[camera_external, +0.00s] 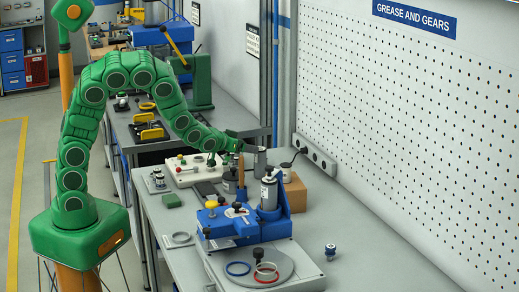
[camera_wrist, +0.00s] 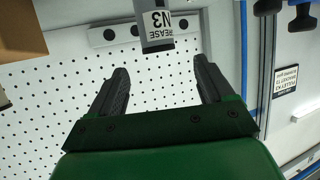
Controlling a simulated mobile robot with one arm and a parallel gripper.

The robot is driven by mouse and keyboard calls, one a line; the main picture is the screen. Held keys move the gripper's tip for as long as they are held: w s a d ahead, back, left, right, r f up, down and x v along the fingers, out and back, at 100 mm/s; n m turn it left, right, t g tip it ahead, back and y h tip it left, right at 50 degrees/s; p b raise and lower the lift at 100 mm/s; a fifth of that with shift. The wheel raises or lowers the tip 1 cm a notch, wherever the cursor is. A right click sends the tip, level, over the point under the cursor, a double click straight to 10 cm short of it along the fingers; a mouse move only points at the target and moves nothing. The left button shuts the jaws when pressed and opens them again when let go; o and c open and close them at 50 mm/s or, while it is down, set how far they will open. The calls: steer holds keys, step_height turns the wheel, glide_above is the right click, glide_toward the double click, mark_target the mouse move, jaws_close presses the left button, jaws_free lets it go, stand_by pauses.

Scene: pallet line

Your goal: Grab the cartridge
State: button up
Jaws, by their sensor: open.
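In the wrist view, a grey cartridge (camera_wrist: 157,28) with a white label reading "GREASE N3" shows at the top edge. It lies beyond the gap of my gripper (camera_wrist: 160,70), between the lines of the two dark fingers and apart from both. Its upper part is cut off by the frame. My gripper is open with nothing between its fingers. In the external view, my gripper (camera_external: 248,144) is over the far part of the bench. A silver labelled cylinder (camera_external: 269,192) stands at the blue fixture (camera_external: 226,222); I cannot tell if it is the same cartridge.
A brown box (camera_external: 295,192) stands close by, near the white pegboard wall (camera_external: 410,110). A white control box (camera_external: 190,170) and several small dark items crowd the bench left of it. The right bench side is mostly clear.

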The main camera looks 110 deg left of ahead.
mark_target(260, 163)
steer(key=shift+f+x, duration=0.15)
steer(key=shift+x, duration=1.8)
steer(key=shift+f+x, duration=0.15)
steer(key=shift+x, duration=1.85)
steer(key=shift+d+r, duration=0.1)
steer(key=shift+d, duration=0.1)
jaws_close()
